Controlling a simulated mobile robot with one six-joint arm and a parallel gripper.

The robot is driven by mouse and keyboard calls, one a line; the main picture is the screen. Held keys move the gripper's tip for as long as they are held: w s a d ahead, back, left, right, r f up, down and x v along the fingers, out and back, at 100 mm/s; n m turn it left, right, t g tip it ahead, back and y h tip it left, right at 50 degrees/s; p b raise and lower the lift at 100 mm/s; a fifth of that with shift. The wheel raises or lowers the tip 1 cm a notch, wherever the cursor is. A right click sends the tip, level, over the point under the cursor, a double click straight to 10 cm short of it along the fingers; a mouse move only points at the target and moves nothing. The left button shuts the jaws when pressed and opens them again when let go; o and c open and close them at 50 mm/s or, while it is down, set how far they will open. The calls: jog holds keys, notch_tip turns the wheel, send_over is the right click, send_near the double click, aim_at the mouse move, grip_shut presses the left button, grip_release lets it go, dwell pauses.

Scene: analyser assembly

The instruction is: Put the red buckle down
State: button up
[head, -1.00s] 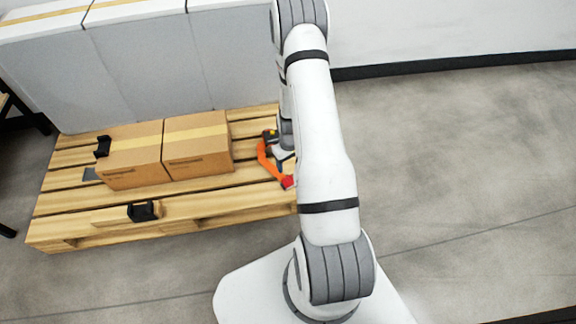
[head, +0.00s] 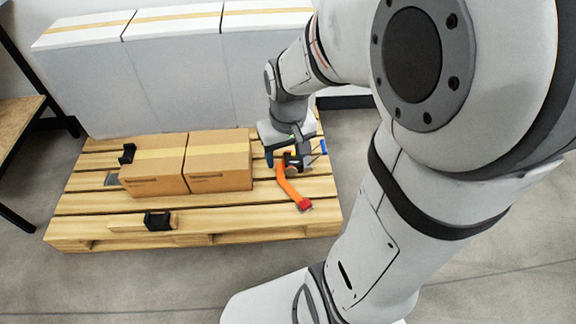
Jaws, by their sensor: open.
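The red buckle (head: 304,204) is at the near end of an orange strap (head: 287,186). It appears to lie on the top boards of the wooden pallet (head: 233,208), near the right front corner. My gripper (head: 296,157) is open above the right part of the pallet, farther back than the buckle and apart from it. Its blue-tipped fingers are spread at the strap's far end. A dark part with some yellow sits between them and partly hides that end. I cannot tell whether a finger touches the strap.
Two taped cardboard boxes (head: 187,166) stand on the pallet left of the strap. Black brackets (head: 157,221) sit along the pallet's left and front. Large grey-white boxes (head: 176,77) stand behind. A wooden table (head: 18,118) is at the left.

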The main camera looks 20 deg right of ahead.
jog(key=s+a+r, duration=0.2)
jog(key=s+r, duration=0.1)
jog(key=s, duration=0.3)
jog(key=shift+s+a+r, duration=0.2)
jog(key=shift+s+r, duration=0.2)
